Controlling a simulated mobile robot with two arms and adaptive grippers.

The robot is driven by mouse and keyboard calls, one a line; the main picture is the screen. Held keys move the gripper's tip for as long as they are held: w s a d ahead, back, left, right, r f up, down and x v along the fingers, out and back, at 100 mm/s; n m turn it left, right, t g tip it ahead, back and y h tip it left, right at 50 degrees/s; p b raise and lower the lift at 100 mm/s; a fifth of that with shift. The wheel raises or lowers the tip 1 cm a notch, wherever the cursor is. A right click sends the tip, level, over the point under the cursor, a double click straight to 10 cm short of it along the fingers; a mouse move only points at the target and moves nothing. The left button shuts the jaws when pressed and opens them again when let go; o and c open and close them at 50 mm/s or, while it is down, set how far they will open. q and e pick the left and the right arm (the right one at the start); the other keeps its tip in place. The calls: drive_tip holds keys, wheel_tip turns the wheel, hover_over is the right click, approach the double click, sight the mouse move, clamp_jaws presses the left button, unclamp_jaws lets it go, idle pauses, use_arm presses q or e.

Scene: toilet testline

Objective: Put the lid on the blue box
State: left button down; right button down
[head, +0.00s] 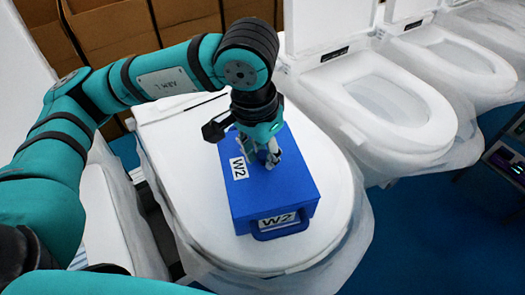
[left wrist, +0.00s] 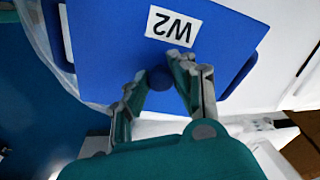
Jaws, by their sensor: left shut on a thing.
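The blue box (head: 306,213) stands on the closed lid of the nearest toilet, with a W2 label and a handle on its front. My left gripper (head: 271,158) reaches down from above onto the lid's middle. My right gripper is not in view.
The box rests on a white toilet (head: 190,220) wrapped in plastic. More white toilets (head: 385,105) stand in a row to the right. Cardboard boxes (head: 110,30) are stacked behind. Blue floor (head: 440,235) shows at the lower right.

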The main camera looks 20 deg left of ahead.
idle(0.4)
use_arm(q)
drive_tip(key=c, duration=1)
unclamp_jaws()
drive_tip(key=shift+r+p, duration=1.1)
drive_tip(key=shift+r, duration=2.4)
